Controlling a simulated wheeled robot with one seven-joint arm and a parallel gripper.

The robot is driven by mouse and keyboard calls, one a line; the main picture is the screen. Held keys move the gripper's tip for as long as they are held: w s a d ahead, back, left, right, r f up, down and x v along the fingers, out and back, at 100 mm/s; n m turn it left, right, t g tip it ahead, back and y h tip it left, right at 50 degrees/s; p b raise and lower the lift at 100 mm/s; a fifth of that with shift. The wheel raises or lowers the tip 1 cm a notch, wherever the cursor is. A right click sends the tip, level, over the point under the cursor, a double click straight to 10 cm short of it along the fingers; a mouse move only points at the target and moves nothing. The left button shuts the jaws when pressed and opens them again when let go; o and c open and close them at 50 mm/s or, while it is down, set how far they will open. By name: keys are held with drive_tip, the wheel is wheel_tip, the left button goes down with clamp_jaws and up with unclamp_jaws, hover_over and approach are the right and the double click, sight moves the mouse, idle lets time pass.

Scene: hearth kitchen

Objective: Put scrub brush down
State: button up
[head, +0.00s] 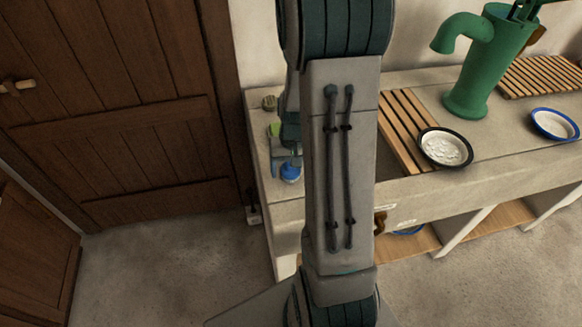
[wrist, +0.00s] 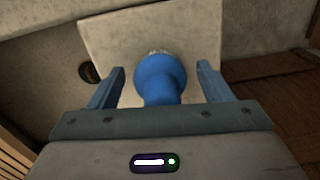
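The blue scrub brush (wrist: 160,82) shows in the wrist view between the two fingers of my gripper (wrist: 160,67). There is a visible gap between the brush and each finger, so the gripper looks open around it. Pale bristles show at the brush's far end. In the head view the blue brush (head: 291,173) is at the left end of the stone counter (head: 410,200), beside my gripper (head: 284,160), which is partly hidden by my arm. Whether the brush rests fully on the counter is hard to tell.
A dark round item (head: 269,103) and a green item (head: 275,130) are near the counter's left end. A slatted rack (head: 405,125), a black-rimmed bowl (head: 446,147), a blue-rimmed bowl (head: 554,124) and a green pump (head: 475,65) are to the right. A wooden door (head: 115,120) is left.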

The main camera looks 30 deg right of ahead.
drive_tip(key=shift+r, duration=0.65)
drive_tip(key=r, duration=1.1)
drive_tip(key=shift+s+d, duration=0.15)
drive_tip(key=shift+d, duration=0.05)
drive_tip(key=s+a+r+n+t, duration=0.2)
drive_tip(key=s+a+r+n, duration=0.2)
drive_tip(key=s+a, duration=0.7)
wheel_tip(320, 180, up, 2)
drive_tip(key=shift+s+a+r+t+h, duration=0.1)
drive_tip(key=shift+s+a+t+h, duration=0.25)
drive_tip(key=shift+a, duration=0.35)
drive_tip(key=shift+p, duration=0.3)
